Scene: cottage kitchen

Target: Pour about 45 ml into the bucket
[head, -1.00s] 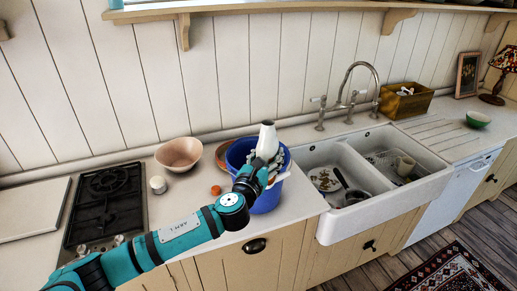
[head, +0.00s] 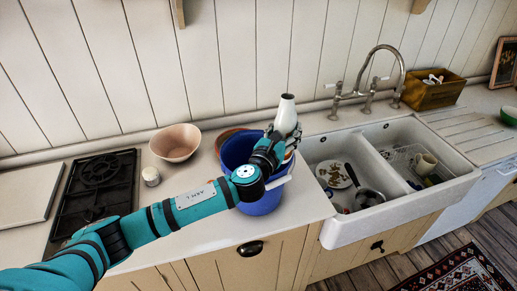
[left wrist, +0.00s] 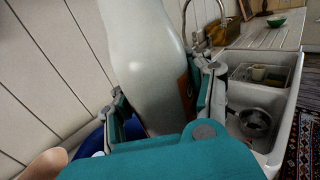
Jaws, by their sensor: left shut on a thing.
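A white bottle (head: 286,115) with a narrow neck is in my left gripper (head: 275,143), close to upright. In the left wrist view the bottle (left wrist: 148,62) stands between the fingers (left wrist: 160,108), which are shut on it. The blue bucket (head: 237,152) stands on the counter, behind and below the gripper. The gripper hides part of its right side and rim. The bottle is above the bucket's right side; the bucket's inside is partly hidden. My right gripper does not show.
A brown bowl (head: 226,136) is behind the bucket. A double sink (head: 375,175) with dishes is to the right.

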